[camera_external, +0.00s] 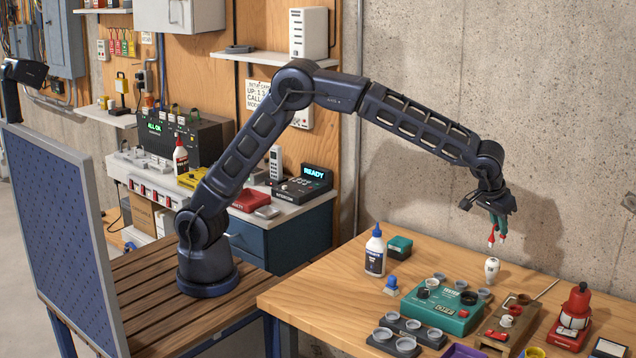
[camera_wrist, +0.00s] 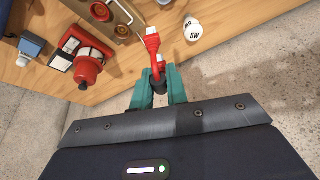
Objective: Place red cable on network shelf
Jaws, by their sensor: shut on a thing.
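My gripper (camera_external: 496,226) is at the far right, above the back of the wooden workbench near the concrete wall. Its teal fingers are shut on the red cable (camera_external: 491,238), which hangs below the fingertips. In the wrist view the red cable (camera_wrist: 153,45) sticks out between the fingers of my gripper (camera_wrist: 158,85), with a pale connector end. The network shelf is probably the white wall shelf (camera_external: 265,58) on the wooden panel, which holds a white router-like box (camera_external: 308,33) and a small dark coiled item (camera_external: 238,49). I see no label on it.
A glue bottle (camera_external: 375,251) stands at the bench's back left. A side counter with a READY display (camera_external: 314,172) lies below the shelf.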

